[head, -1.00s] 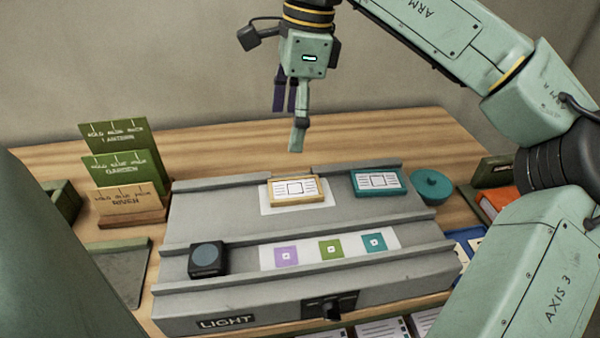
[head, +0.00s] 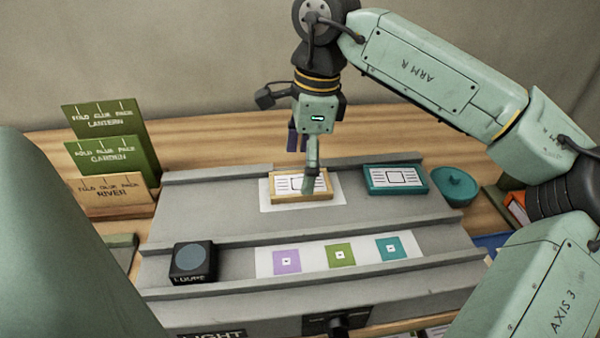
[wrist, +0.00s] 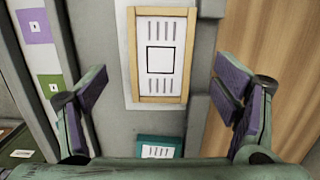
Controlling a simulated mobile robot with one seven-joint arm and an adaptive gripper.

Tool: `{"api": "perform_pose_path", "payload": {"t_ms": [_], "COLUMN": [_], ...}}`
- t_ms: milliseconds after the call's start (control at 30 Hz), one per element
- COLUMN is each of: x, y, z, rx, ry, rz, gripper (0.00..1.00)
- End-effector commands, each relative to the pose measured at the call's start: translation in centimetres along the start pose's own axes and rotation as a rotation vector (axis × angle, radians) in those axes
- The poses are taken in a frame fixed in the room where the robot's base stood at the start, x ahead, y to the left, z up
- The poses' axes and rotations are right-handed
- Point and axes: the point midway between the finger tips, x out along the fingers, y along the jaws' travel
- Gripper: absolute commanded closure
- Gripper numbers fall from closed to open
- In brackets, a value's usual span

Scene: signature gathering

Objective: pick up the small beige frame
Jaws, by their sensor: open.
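The small beige frame (head: 288,196) lies flat on a white sheet on the grey sloped stand, holding a white card with printed lines and a black square. In the wrist view the beige frame (wrist: 132,60) is between and ahead of my two fingers. My gripper (head: 305,165) is open and empty just above the frame; one finger overlaps the frame in the head view. The wrist view shows my gripper (wrist: 162,95) with its purple-padded fingers spread wider than the frame. I cannot tell the exact gap above the frame.
A black loupe block (head: 193,263) sits at the lower left. Three coloured squares lie on a white strip (head: 312,259). Upright cards (head: 112,160) stand at left.

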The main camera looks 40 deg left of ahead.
Motion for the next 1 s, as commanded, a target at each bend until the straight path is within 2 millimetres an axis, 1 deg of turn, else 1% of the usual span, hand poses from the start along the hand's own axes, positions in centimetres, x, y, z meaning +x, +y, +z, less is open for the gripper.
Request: {"api": "perform_pose_path", "payload": {"t_ms": [100, 200, 300, 467, 567, 1000], "x": [1.7, 2.7, 3.1, 3.1, 3.1, 3.1], "y": [0.0, 0.0, 0.0, 0.0, 0.0, 0.0], "z": [-0.1, -0.1, -0.1, -0.1, -0.1, -0.1], "rx": [-0.002, 0.0, 0.0, 0.0, 0.0, 0.0], "ry": [-0.001, 0.0, 0.0, 0.0, 0.0, 0.0], "rz": [0.002, 0.002, 0.0, 0.0, 0.0, 0.0], "gripper": [0.18, 0.18, 0.18, 0.18, 0.23, 0.53]}}
